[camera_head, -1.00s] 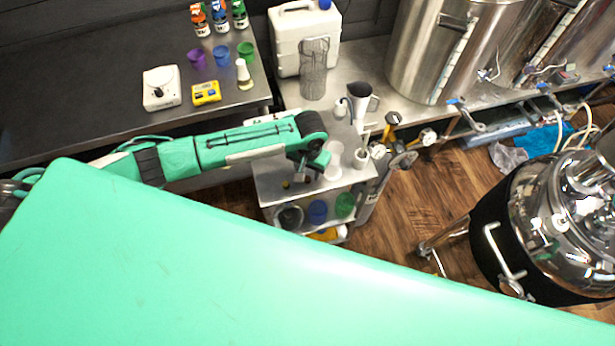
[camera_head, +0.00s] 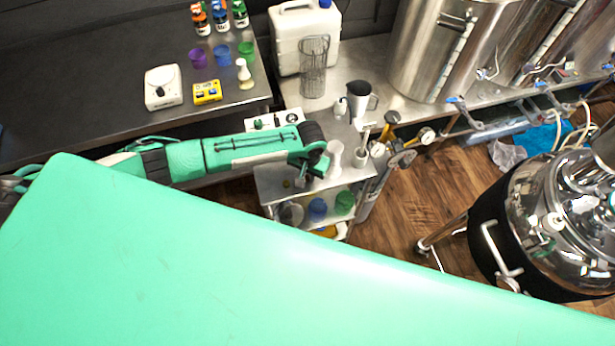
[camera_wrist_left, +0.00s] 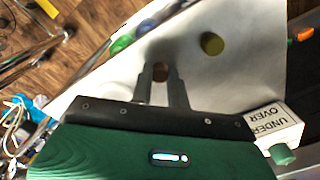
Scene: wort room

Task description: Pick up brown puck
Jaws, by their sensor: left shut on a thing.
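The brown puck (camera_wrist_left: 160,70) shows in the left wrist view between the two fingertips of my left gripper (camera_wrist_left: 160,78). The fingers are shut on it. A second puck, olive-yellow (camera_wrist_left: 212,43), lies on the metal cart top (camera_wrist_left: 240,75), apart from the fingers. In the head view my left gripper (camera_head: 303,180) is low over the front of the cart top, and the brown puck is hidden or too small to make out. The olive puck (camera_head: 286,183) shows to the left of the gripper. My right gripper is not in view.
A clear cup (camera_head: 334,158) stands close to the right of the gripper. A white control box (camera_head: 276,120) is behind my arm. Colored containers (camera_head: 317,208) sit on the lower shelf.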

